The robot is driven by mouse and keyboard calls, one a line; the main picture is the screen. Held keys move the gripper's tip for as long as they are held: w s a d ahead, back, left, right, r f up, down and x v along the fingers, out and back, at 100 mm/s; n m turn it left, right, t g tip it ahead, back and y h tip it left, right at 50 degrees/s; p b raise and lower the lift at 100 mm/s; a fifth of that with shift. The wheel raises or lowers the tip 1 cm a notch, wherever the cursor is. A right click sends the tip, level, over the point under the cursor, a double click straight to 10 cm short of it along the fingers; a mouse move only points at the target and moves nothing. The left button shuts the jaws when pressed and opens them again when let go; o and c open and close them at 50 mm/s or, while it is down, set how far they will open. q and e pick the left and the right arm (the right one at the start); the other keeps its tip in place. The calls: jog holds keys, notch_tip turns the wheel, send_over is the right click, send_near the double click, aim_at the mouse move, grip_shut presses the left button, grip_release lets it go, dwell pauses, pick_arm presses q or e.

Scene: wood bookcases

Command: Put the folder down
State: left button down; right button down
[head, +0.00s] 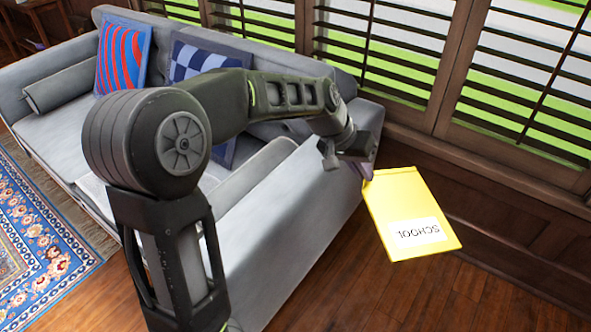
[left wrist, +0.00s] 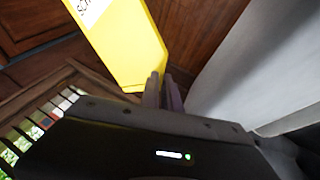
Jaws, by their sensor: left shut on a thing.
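The yellow folder (head: 405,205) carries a white label reading "SCHOOL", upside down in the head view. It hangs in the air past the sofa's right arm, above the wood floor. My left gripper (head: 368,172) is shut on the folder's upper left corner. In the left wrist view the folder (left wrist: 125,40) fills the upper middle, and the gripper's fingers (left wrist: 163,92) meet its lower corner. The fingertips are small and partly hidden in the head view. My right gripper is not in view.
A grey sofa (head: 262,232) with patterned cushions (head: 123,55) stands left of the folder. Shuttered windows (head: 400,45) and a dark wood wall line the back. The wood floor (head: 490,295) at lower right is clear. A blue patterned rug (head: 40,240) lies at left.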

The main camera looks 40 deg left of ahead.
pick_arm(q)
jog(key=s+a+r+n+y+p, duration=0.1)
jog(key=a+n, duration=0.5)
jog(key=a, duration=0.6)
jog(key=s+a+r+n+t+y+p, duration=0.1)
jog(key=a+r+n+y+p, duration=0.2)
jog(key=a, duration=0.8)
jog(key=n+y, duration=0.2)
jog(key=n, duration=0.2)
jog(key=shift+a+r+p, duration=0.2)
jog(key=shift+a+p, duration=0.15)
jog(key=b, duration=0.3)
jog(key=shift+s+r+t, duration=0.1)
jog(key=shift+t, duration=0.2)
